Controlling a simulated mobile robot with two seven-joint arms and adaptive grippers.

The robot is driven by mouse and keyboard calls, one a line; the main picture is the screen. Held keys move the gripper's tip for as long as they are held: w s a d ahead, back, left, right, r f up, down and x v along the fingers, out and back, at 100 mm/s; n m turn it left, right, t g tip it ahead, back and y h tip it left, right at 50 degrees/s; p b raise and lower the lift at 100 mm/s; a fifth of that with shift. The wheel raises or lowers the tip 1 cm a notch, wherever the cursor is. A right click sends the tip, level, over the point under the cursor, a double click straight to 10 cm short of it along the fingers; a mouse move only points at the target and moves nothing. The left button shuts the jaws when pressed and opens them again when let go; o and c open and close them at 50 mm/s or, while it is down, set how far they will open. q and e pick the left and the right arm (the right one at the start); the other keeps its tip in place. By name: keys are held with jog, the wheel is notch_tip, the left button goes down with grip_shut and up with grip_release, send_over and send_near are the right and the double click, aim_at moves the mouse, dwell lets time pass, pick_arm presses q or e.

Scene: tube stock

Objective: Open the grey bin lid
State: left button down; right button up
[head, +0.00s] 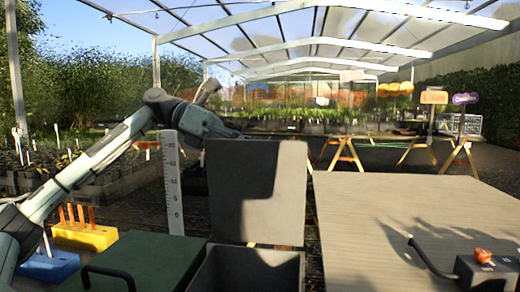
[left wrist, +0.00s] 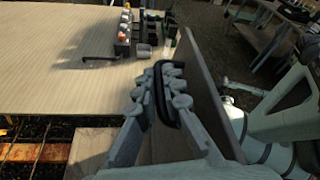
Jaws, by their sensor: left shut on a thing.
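The grey bin (head: 245,272) stands at the front middle of the head view. Its grey lid (head: 240,190) stands raised, about upright, at the back of the bin, and part of the bin's dark inside shows. My left arm comes in from the left and reaches behind the lid, which hides the gripper there. In the left wrist view my left gripper (left wrist: 160,92) is shut on the black lid handle (left wrist: 160,108), and the lid (left wrist: 205,80) is seen nearly edge-on beside it. My right gripper is in neither view.
A wooden table (head: 390,215) fills the right side, with a dark box with an orange knob (head: 484,256) on it. A green lid (head: 150,262) lies left of the bin. A yellow block (head: 85,237), a blue block (head: 50,266) and a white scale (head: 172,190) stand at left.

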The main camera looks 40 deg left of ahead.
pick_arm(q)
jog(key=c, duration=1.9)
grip_release()
jog(key=shift+f, duration=0.1)
jog(key=v, duration=1.2)
jog(key=shift+f, duration=0.1)
